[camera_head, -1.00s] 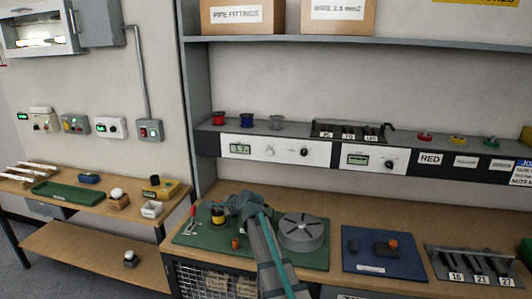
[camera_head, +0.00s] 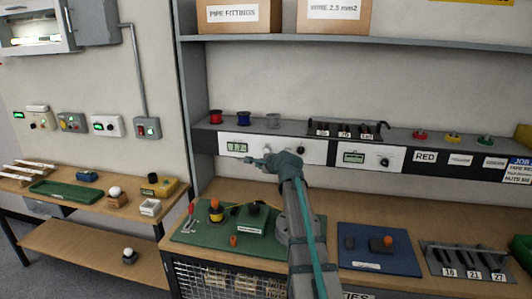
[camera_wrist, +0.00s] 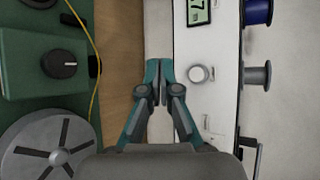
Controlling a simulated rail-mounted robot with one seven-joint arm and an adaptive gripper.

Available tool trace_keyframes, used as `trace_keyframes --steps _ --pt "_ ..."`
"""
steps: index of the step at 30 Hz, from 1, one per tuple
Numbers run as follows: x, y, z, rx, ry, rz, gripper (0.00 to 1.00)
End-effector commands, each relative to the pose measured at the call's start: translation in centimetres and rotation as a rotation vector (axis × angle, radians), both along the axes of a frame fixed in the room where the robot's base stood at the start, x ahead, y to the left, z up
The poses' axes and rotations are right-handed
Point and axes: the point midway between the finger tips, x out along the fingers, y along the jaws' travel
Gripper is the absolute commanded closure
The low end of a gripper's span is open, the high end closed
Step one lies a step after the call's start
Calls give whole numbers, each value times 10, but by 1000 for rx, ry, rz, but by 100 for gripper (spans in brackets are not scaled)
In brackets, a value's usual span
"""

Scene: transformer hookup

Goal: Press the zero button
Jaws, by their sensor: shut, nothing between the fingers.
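A white panel (camera_head: 318,149) on the shelf front carries a lit green display (camera_head: 237,147) and a dark-pointered knob. In the wrist view a round white button (camera_wrist: 199,73) with a grey rim stands on the panel, below the display (camera_wrist: 198,12). No zero label is readable on it. My gripper (camera_head: 246,160) is raised in front of this panel and hides part of it in the head view. In the wrist view my gripper (camera_wrist: 157,70) is shut and empty, its tips just left of the button and apart from it in the picture.
Spools (camera_head: 243,117) stand on the shelf above the panel. Below are a green board (camera_head: 195,235) with a dial box and yellow wire, and a grey round disc (camera_wrist: 45,145). A blue board (camera_head: 352,263) lies right of my arm. Another display panel (camera_head: 365,156) is to the right.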

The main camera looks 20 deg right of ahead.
Motion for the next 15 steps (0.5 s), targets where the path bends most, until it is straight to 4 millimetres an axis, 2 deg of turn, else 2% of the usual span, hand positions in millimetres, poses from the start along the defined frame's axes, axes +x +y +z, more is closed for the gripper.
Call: trace_keyframes --steps 8,15 --pt "4 -2 0 0 0 0 100" --pt "19 -14 -1 1 0 0 100"
